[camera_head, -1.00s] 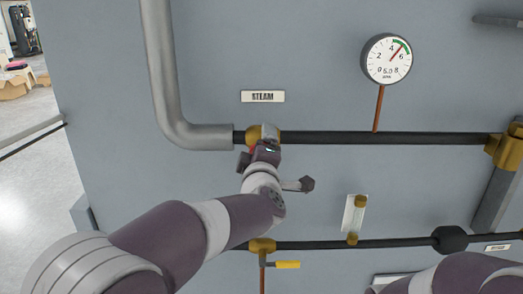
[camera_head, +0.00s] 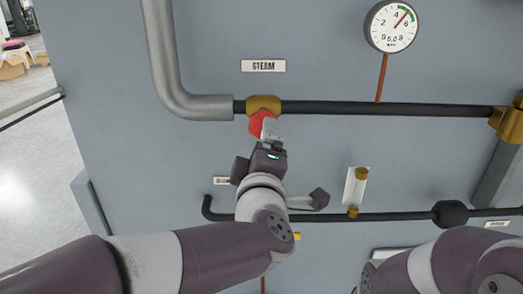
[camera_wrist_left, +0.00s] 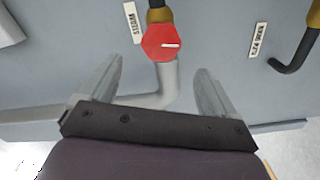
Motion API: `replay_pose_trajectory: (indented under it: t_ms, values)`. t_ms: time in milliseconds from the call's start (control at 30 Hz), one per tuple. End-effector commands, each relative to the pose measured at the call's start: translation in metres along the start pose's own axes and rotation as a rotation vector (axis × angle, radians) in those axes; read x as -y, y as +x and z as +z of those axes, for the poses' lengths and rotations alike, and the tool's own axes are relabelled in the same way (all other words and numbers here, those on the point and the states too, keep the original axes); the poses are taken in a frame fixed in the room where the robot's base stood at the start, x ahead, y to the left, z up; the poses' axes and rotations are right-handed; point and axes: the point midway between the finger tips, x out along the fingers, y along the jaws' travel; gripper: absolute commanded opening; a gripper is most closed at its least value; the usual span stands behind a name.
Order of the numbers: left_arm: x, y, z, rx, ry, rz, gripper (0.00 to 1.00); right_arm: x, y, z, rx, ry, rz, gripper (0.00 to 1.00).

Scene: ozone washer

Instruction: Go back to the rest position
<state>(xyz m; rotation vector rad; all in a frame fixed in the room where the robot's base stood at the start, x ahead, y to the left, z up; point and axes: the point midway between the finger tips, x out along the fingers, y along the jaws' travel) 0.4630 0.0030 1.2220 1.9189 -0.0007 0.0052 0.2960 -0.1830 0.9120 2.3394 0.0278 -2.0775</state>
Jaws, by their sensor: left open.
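My left gripper (camera_head: 268,128) is open in front of the grey panel. It is just in front of a red valve knob (camera_head: 257,124) below the brass fitting (camera_head: 263,103) on the steam pipe, and partly covers it. In the left wrist view the open fingers (camera_wrist_left: 160,70) have nothing between them, and the red knob (camera_wrist_left: 162,43) with a white mark lies beyond the tips, apart from them. A link of my right arm shows at the bottom right; its gripper is outside the view.
A "STEAM" label (camera_head: 264,66) is above the black pipe (camera_head: 380,109). A round gauge (camera_head: 391,26) stands at the upper right. A lower black pipe (camera_head: 390,216) carries a sight tube (camera_head: 355,188). Open floor (camera_head: 35,150) is at the left.

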Motion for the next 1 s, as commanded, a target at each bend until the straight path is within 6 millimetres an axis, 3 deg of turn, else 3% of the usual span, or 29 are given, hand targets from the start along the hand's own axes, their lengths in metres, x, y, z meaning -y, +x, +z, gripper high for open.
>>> replay_pose_trajectory:
  t_ms: [167, 267, 367, 433, 500, 600, 633, 733, 800, 1000]
  values:
    - [0.0, 0.0, 0.001, 0.006, 0.01, -0.002, 0.91, 0.0, 0.0, 0.0, 0.0, 0.0, 0.0, 0.43]
    - [0.006, -0.003, 0.029, 0.14, 0.097, -0.008, 0.91, 0.0, 0.0, 0.0, 0.0, 0.0, 0.0, 0.43]
    - [0.043, -0.027, 0.085, 0.474, 0.392, -0.025, 0.91, 0.0, -0.004, 0.0, 0.0, 0.0, 0.0, 0.43]
    - [0.103, -0.052, 0.092, 0.743, 0.684, -0.127, 0.91, 0.0, -0.019, -0.002, 0.0, 0.0, 0.0, 0.43]
    - [0.165, -0.08, 0.069, 0.957, 0.898, -0.273, 0.91, 0.0, -0.032, -0.004, 0.0, 0.0, 0.0, 0.43]
    - [0.229, -0.123, 0.015, 1.187, 1.069, -0.496, 0.91, 0.0, -0.048, -0.006, 0.0, 0.0, 0.0, 0.43]
    - [0.242, -0.136, -0.001, 1.24, 1.094, -0.56, 0.91, 0.0, -0.053, -0.006, 0.0, 0.0, 0.0, 0.43]
    - [0.268, -0.167, -0.052, 1.337, 1.107, -0.74, 0.91, 0.0, -0.067, -0.008, 0.0, 0.0, 0.0, 0.43]
    - [0.274, -0.172, -0.076, 1.316, 1.058, -0.819, 0.91, 0.0, -0.076, -0.009, 0.0, 0.0, 0.0, 0.43]
    - [0.281, -0.17, -0.091, 1.275, 1.003, -0.869, 0.91, 0.0, -0.075, -0.009, 0.0, 0.0, 0.0, 0.43]
